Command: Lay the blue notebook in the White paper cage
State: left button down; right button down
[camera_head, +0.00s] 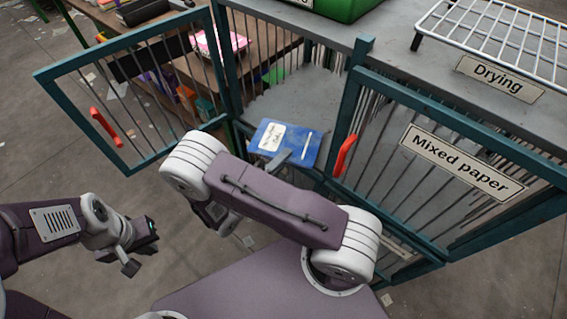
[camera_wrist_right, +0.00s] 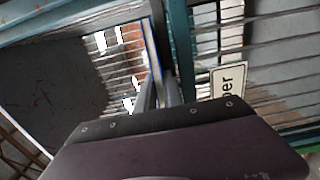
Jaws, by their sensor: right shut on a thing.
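The right wrist view shows the notebook (camera_wrist_right: 153,52) nearly edge-on between the fingers (camera_wrist_right: 160,95). The cage door (camera_head: 130,90), with a red handle, is swung open to the left. No White paper sign is readable on this cage. My left gripper (camera_head: 141,250) is empty and apart from everything, its fingers spread, at the lower left.
The closed Mixed paper cage (camera_head: 445,160) stands directly right, separated by a teal post. A wire drying rack (camera_head: 495,45) and a green bin (camera_head: 335,8) are on top. A cluttered wooden table (camera_head: 190,70) stands behind the open door. The floor at left is mostly clear.

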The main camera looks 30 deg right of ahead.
jog(key=c, duration=1.9)
grip_release()
jog(key=shift+f, duration=0.15)
jog(key=o, duration=0.4)
